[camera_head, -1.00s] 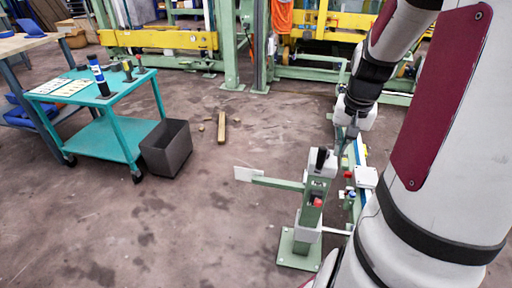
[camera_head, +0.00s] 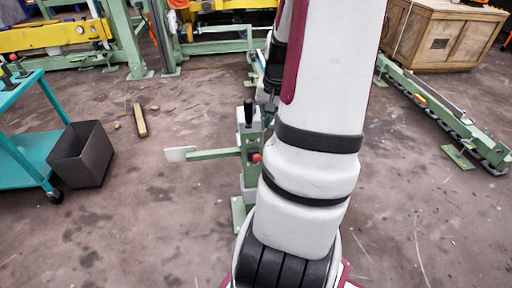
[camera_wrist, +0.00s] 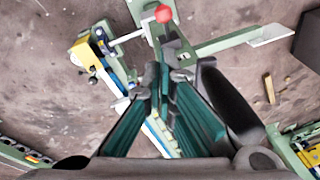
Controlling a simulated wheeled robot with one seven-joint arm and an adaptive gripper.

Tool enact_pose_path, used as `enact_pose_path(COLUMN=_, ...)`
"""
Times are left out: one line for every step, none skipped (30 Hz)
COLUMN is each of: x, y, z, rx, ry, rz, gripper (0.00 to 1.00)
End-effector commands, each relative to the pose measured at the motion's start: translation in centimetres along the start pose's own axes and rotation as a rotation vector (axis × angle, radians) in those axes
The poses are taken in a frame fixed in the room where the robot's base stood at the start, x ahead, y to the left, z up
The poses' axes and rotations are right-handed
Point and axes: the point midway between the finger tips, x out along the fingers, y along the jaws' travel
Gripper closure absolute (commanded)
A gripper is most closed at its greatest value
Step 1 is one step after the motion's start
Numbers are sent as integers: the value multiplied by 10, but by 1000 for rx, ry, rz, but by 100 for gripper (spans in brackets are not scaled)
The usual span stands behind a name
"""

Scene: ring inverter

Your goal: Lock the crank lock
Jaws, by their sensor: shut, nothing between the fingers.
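The crank lock is a green post (camera_head: 250,185) with an upright black handle (camera_head: 248,112) on top and a red knob (camera_head: 256,158) on its side. A green bar with a pale end plate (camera_head: 180,154) reaches left from it. In the wrist view the red knob (camera_wrist: 163,14) is at the top. A long black shape, seemingly the handle (camera_wrist: 228,102), lies close to the right of my gripper (camera_wrist: 160,76). My gripper's teal fingers are shut and empty, beside the handle. In the head view my arm hides most of my gripper and part of the post.
A grey bin (camera_head: 82,155) and a teal cart (camera_head: 28,150) stand at left, with a wooden block (camera_head: 140,120) on the floor. A green rail (camera_head: 440,110) and a wooden crate (camera_head: 435,35) are at right.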

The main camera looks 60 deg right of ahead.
Motion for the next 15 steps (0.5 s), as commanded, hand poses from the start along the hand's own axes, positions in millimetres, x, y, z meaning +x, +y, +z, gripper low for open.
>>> enact_pose_path(x=6, y=4, z=-1, rx=13, ry=-1, rz=-2, gripper=100)
enact_pose_path(x=8, y=6, z=-2, rx=18, ry=-1, rz=-3, gripper=100)
enact_pose_path(x=11, y=8, z=-3, rx=25, ry=-1, rz=-5, gripper=100)
enact_pose_path(x=12, y=9, z=-4, rx=29, ry=-1, rz=-6, gripper=100)
enact_pose_path(x=13, y=10, z=-4, rx=32, ry=-1, rz=-6, gripper=100)
enact_pose_path(x=14, y=11, z=-4, rx=34, ry=0, rz=-7, gripper=100)
enact_pose_path(x=14, y=11, z=-5, rx=35, ry=0, rz=-7, gripper=100)
enact_pose_path(x=14, y=12, z=-5, rx=36, ry=0, rz=-7, gripper=100)
enact_pose_path(x=14, y=12, z=-5, rx=36, ry=0, rz=-7, gripper=100)
enact_pose_path(x=14, y=11, z=-5, rx=36, ry=0, rz=-7, gripper=100)
enact_pose_path(x=14, y=11, z=-5, rx=35, ry=0, rz=-7, gripper=100)
enact_pose_path(x=14, y=11, z=-5, rx=35, ry=0, rz=-7, gripper=100)
enact_pose_path(x=13, y=11, z=-5, rx=35, ry=0, rz=-7, gripper=100)
enact_pose_path(x=13, y=11, z=-5, rx=35, ry=0, rz=-7, gripper=100)
enact_pose_path(x=14, y=11, z=-5, rx=35, ry=0, rz=-7, gripper=100)
